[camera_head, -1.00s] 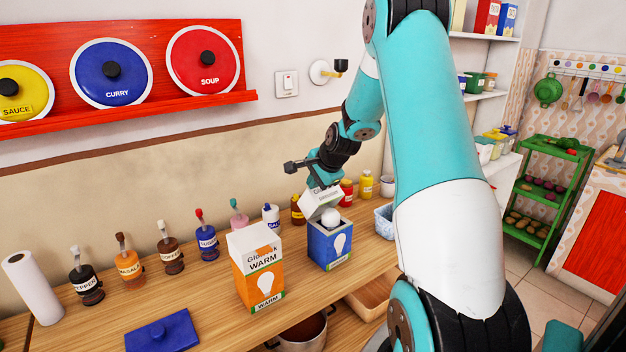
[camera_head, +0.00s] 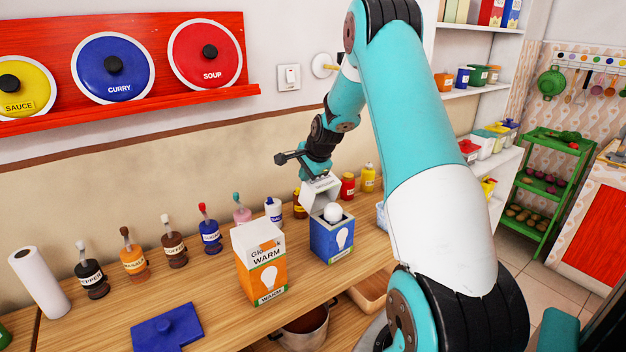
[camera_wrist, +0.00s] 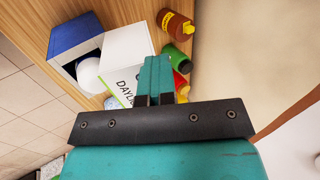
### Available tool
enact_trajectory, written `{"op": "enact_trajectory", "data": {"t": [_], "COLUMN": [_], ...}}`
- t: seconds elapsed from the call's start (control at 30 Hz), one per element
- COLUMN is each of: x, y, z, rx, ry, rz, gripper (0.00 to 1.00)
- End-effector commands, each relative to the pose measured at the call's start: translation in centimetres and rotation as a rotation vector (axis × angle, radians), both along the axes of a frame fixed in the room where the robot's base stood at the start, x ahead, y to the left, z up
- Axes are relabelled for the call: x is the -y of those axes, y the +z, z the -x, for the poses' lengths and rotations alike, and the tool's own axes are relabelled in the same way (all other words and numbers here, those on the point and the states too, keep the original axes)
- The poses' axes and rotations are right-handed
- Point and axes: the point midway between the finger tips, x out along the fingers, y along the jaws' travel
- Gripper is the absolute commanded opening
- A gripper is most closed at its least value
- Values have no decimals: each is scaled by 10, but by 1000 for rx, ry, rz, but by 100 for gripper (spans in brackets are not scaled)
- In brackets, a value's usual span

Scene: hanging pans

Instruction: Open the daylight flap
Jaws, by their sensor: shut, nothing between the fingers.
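The daylight box (camera_head: 331,241) is the blue carton with a white bulb picture, standing upright on the wooden counter. Its white flap (camera_head: 320,190) stands raised at the back of its top, and a white bulb (camera_head: 333,212) shows in the opening. In the wrist view the blue box (camera_wrist: 70,38) is at upper left, with the white flap (camera_wrist: 124,52) and part of a "DAYL" label beside it. My gripper (camera_wrist: 157,75) is shut and empty, with its fingers close beside the flap; I cannot tell whether they touch it. In the head view my gripper is behind the flap, its tips hidden.
An orange "WARM" box (camera_head: 262,270) stands just left of the blue box. Several spice bottles line the wall side, with red (camera_head: 347,186) and yellow (camera_head: 368,178) jars behind. A red lid rack (camera_head: 120,60) hangs above.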

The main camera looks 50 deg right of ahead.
Motion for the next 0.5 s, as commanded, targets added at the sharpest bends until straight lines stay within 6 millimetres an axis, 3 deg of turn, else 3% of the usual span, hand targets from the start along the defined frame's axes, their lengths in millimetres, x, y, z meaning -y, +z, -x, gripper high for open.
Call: {"op": "enact_trajectory", "data": {"t": [0.5], "x": [-3], "y": [-4], "z": [7], "rx": [-6], "ry": [1], "rz": [-4], "gripper": [0]}}
